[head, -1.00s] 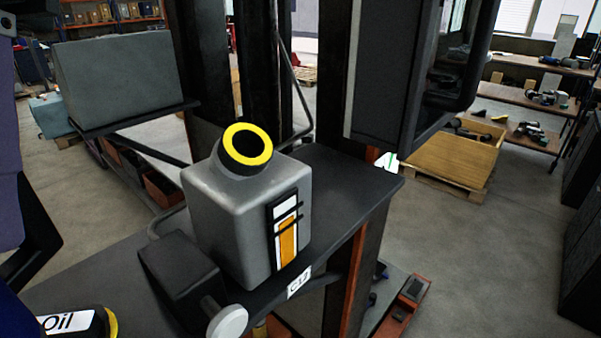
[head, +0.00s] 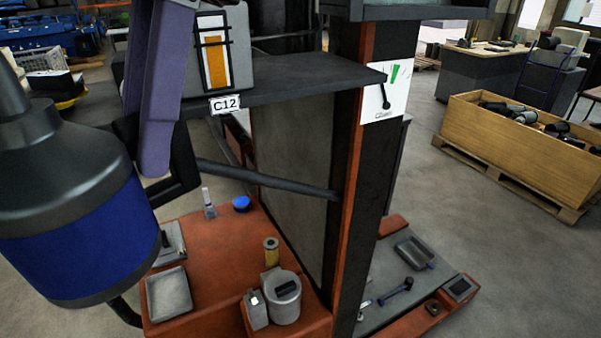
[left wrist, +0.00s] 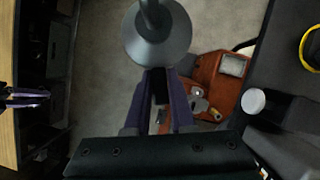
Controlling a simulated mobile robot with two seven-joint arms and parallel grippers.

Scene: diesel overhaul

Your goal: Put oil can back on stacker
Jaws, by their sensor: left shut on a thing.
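The oil can is a blue can with a dark grey conical top (head: 75,215), large at the left of the head view. My left gripper (head: 160,160), with purple fingers, is shut on its black handle and holds it in the air. In the left wrist view its grey cone and spout (left wrist: 158,45) lie beyond my gripper fingers (left wrist: 160,80); the blue body is hidden there. The stacker has an orange-red base (head: 205,285) and a dark shelf (head: 290,85) tagged C12. What seems to be my right gripper (left wrist: 25,97) shows small at the left of the wrist view.
A grey bottle (head: 238,50) with an orange-striped label stands on the shelf. A grey tray (head: 170,293), a grey canister (head: 282,297) and small items occupy the base. A black bar (head: 265,178) crosses above it. A wooden crate (head: 520,150) stands at the right, with floor between.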

